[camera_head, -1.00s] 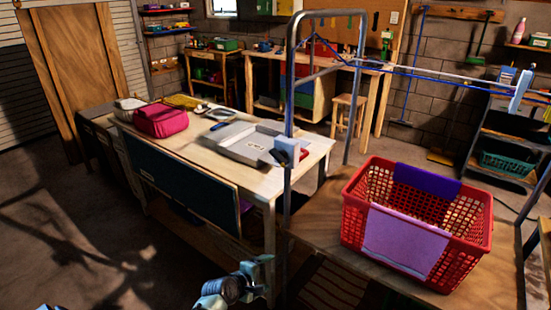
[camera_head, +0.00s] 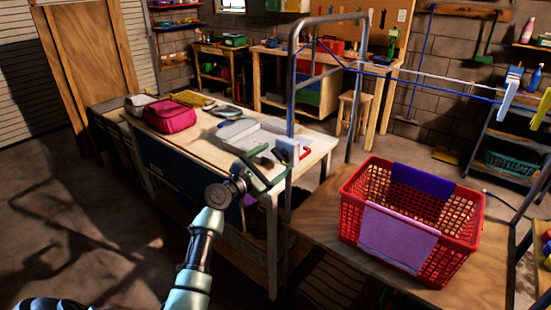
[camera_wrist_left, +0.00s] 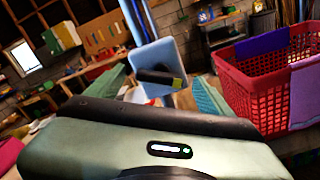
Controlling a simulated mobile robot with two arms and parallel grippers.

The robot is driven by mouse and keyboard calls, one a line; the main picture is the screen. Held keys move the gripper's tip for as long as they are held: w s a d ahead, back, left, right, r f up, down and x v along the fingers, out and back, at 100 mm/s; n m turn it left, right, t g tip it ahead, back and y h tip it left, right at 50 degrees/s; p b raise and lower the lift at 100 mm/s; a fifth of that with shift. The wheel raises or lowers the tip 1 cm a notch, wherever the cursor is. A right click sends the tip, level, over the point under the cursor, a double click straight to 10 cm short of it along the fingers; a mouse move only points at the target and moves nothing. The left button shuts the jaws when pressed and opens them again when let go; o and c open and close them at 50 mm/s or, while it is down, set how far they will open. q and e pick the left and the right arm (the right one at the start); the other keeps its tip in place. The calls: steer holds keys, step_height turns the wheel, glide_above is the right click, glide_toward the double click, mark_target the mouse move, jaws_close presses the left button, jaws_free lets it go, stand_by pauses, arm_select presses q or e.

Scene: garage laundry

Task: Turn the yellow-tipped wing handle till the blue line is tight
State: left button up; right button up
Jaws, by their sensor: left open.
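A pale blue-white box (camera_head: 287,149) is fixed on the grey metal post in the head view. In the left wrist view the box (camera_wrist_left: 153,54) carries a dark wing handle (camera_wrist_left: 160,77) with a yellow tip at its right end. The handle lies tilted slightly across the box face. My left gripper (camera_head: 267,170) is open, close in front of the box; it partly hides the handle in the head view. I cannot tell whether its fingers touch the handle. The blue line (camera_head: 440,86) runs from the frame's top out to the right. My right gripper is not in view.
A red basket (camera_head: 460,235) with purple and pink cloths stands on the wooden table to the right. The workbench (camera_head: 320,145) holds a grey tray (camera_head: 238,130) and a pink bag (camera_head: 170,117). Pegs (camera_head: 509,90) hang on the lines at right. Open floor lies at left.

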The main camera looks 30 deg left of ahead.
arm_select(q)
steer(key=shift+w, duration=0.6)
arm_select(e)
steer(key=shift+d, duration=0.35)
arm_select(q)
steer(key=shift+c, duration=0.3)
steer(key=c, duration=1.3)
